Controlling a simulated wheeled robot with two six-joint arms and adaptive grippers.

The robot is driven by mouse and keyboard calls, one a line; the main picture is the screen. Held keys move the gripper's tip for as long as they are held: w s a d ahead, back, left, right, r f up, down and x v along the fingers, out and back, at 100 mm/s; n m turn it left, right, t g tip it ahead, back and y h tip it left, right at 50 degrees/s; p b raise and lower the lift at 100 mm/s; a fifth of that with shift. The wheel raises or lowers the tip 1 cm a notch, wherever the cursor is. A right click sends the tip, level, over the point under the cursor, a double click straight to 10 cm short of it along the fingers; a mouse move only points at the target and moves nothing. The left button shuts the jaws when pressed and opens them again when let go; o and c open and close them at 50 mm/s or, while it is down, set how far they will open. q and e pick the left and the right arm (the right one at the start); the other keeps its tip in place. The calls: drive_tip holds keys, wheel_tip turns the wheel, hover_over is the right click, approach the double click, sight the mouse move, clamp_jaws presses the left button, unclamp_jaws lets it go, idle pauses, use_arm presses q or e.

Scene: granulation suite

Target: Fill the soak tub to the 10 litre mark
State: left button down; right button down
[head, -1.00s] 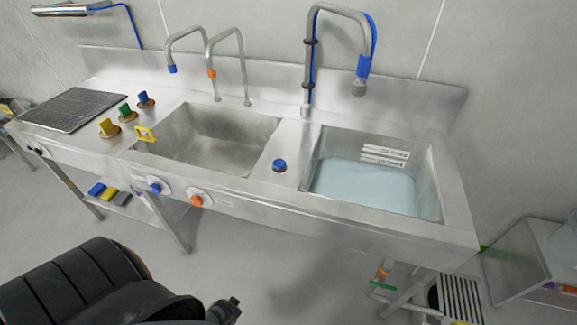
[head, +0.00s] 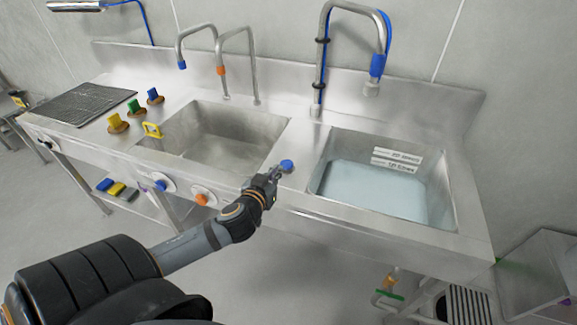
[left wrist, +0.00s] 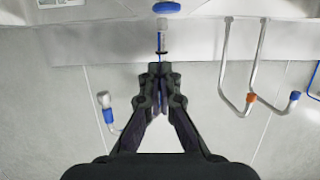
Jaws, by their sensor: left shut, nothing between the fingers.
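The soak tub is the right-hand basin (head: 448,195), with pale blue water (head: 375,190) in it. A blue knob (head: 287,165) sits on the deck between the basins. My left gripper (head: 274,174) is shut and empty, close beside the knob; contact is unclear. The knob also shows in the left wrist view (left wrist: 167,7), beyond the fingertips (left wrist: 160,72).
The left basin (head: 195,150) is empty, with two taps (head: 221,71) behind it. Yellow, green and blue knobs (head: 134,107) stand left of it. A yellow handle (head: 152,130) is at its rim. Blue and orange front knobs (head: 201,198) line the apron.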

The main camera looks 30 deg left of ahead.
use_arm(q)
drive_tip(key=shift+d+r, duration=0.2)
drive_tip(key=shift+r, duration=0.1)
hover_over(286, 164)
drive_tip(key=s+d, duration=0.2)
wheel_tip(286, 164, down, 2)
drive_tip(key=shift+w+d+f, duration=0.15)
wheel_tip(286, 164, down, 3)
drive_tip(key=shift+r, duration=0.1)
drive_tip(key=shift+f, duration=0.75)
